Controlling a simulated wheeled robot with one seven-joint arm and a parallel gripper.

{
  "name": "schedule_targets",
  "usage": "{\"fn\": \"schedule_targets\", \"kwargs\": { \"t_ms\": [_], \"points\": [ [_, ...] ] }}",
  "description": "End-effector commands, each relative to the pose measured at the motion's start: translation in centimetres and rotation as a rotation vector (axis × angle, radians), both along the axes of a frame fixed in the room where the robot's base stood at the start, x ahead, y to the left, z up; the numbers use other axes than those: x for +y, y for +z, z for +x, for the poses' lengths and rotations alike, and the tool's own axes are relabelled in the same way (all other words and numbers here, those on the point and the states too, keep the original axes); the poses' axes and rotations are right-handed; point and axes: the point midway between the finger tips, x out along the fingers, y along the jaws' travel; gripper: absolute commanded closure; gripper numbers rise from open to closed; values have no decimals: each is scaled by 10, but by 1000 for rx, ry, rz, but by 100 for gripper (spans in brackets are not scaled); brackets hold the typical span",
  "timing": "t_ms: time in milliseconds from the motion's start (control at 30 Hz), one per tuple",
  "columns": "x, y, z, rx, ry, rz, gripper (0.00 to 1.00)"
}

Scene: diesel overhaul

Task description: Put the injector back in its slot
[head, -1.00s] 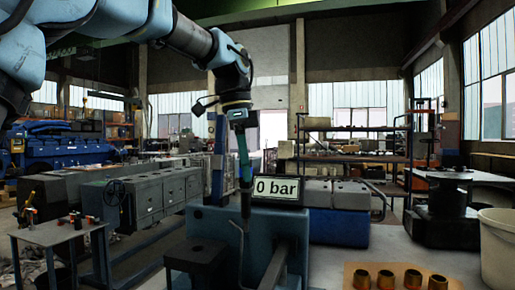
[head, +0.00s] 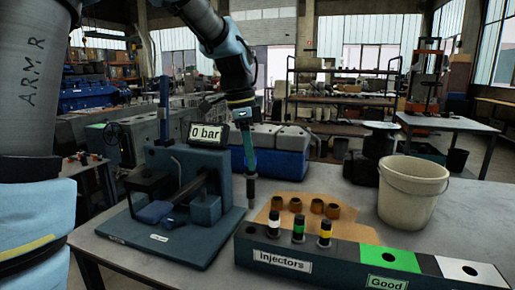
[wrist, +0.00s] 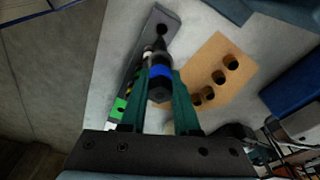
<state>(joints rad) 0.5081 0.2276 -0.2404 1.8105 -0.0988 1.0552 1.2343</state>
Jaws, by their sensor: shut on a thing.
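My gripper (head: 249,160) is shut on an injector with a blue band, which shows between the fingers in the wrist view (wrist: 160,72). In the head view the injector's dark lower end (head: 251,190) hangs upright, beyond the left part of the rack labelled "Injectors" (head: 300,262). In the rack stand injectors with a white band (head: 274,226), a green band (head: 299,228) and a yellow band (head: 325,233). The wrist view shows an empty dark slot (wrist: 162,29) at the rack's end away from its green section; the held injector hides part of the rack there.
The test stand (head: 160,240) with a "0 bar" display (head: 208,134) is left of my gripper. Several brass sleeves lie on a tan mat (head: 352,228). The rack has a green "Good" section (head: 375,255) and a white section (head: 455,266). A white bucket (head: 412,195) stands at right.

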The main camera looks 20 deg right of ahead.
Motion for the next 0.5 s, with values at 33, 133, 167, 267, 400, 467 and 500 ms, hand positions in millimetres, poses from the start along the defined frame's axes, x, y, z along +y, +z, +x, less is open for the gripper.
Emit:
{"fn": "schedule_targets", "kwargs": {
  "t_ms": [33,133,167,267,400,467,500],
  "points": [
    [0,-4,0,-1,1,0,100],
    [0,-12,0,0,0,0,100],
    [0,-15,0,0,0,0,100],
    [0,-27,0,0,0,0,100],
    [0,-43,0,-1,0,0,100],
    [0,-48,0,-1,0,0,100],
    [0,-51,0,-1,0,0,100]
  ]
}}
